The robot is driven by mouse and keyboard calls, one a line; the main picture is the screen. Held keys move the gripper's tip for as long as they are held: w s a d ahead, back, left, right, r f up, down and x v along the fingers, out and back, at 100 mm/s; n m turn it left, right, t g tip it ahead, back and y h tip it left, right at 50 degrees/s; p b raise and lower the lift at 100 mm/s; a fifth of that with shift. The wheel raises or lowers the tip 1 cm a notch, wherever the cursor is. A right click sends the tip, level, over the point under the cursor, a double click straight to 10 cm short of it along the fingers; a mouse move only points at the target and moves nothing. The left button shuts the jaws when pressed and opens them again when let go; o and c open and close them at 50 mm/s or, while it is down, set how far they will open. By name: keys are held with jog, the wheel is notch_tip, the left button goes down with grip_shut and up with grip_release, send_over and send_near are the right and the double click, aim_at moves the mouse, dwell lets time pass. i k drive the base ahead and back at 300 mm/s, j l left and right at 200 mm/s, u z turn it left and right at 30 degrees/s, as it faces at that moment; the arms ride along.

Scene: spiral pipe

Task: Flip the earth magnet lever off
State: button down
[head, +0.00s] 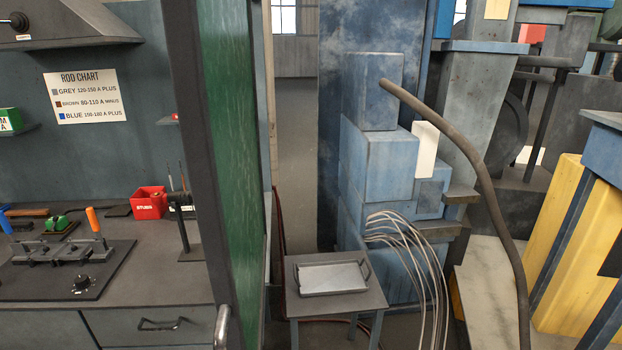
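A dark plate (45,282) lies on the workbench at the left in the head view. A round black knob (82,284) sits on the plate's front part. No label names the earth magnet lever, so I cannot tell which handle it is, or whether it is on or off. My gripper is not in view.
A green panel with a dark frame (187,150) stands upright between the workbench (150,291) and the blue machine (380,165). A small table (372,300) with a metal tray (300,280) stands beyond it. A red bin (149,203) sits behind the plate. A pipe (490,190) curves down at right.

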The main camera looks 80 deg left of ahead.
aim_at(56, 219)
jog(key=u, duration=4.1)
jog(key=i+j, duration=0.2)
jog(key=i, duration=0.25)
jog(key=i+j, duration=0.2)
jog(key=i, duration=0.25)
jog(key=i+j, duration=0.2)
jog(key=i, duration=0.25)
jog(key=i+j+u, duration=0.1)
jog(key=i, duration=0.35)
jog(key=j, duration=0.1)
